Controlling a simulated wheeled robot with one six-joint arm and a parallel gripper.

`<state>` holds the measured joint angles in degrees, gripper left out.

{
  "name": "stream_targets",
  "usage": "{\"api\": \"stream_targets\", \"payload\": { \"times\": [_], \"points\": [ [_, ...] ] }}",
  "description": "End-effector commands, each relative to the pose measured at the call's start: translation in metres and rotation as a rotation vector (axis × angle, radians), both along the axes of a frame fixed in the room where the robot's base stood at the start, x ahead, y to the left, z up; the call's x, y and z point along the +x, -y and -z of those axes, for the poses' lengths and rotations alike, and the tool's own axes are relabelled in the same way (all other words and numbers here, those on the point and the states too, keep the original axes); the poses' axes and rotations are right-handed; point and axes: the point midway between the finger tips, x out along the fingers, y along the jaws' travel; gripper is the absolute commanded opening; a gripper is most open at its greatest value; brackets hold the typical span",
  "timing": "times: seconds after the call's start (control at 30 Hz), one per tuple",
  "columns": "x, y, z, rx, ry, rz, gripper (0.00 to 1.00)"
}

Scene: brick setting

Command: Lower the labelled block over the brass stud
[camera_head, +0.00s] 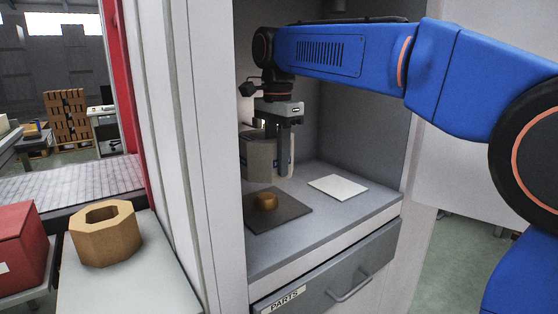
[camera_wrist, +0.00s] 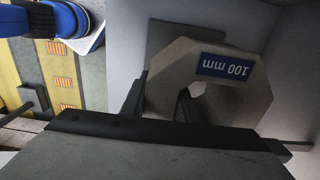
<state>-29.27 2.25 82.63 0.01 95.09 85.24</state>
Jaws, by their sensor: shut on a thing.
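The labelled block (camera_wrist: 225,72) is a grey octagonal ring with a blue "100 mm" label, upside down in the wrist view. My gripper (camera_wrist: 158,105) is shut on its wall, one finger inside the hole and one outside. In the head view the block (camera_head: 259,157) hangs from my gripper (camera_head: 279,150), above the shelf and partly behind a finger. The brass stud (camera_head: 266,201) stands on a dark square plate (camera_head: 289,212), lower in the picture than the block and apart from it. The stud is hidden in the wrist view.
A white square card (camera_head: 338,187) lies right of the plate on the grey shelf (camera_head: 372,204). Cabinet walls close in the shelf's sides and back. A drawer marked PARTS (camera_head: 330,290) is below. A tan octagonal ring (camera_head: 104,238) and a red box (camera_head: 20,248) stand outside at left.

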Motion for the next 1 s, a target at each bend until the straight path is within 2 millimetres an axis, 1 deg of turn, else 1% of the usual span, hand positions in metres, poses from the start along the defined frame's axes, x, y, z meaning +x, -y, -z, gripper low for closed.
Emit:
{"api": "stream_targets", "payload": {
  "times": [0.13,0.27,0.7,1.0],
  "points": [
    [-0.001,-0.001,-0.001,0.001,0.003,0.000,0.00],
    [-0.001,0.000,0.004,0.000,0.002,0.000,0.00],
    [-0.001,0.000,0.040,0.000,0.001,0.000,0.00],
    [-0.001,0.000,0.055,0.000,0.002,0.000,0.00]
  ]
}}
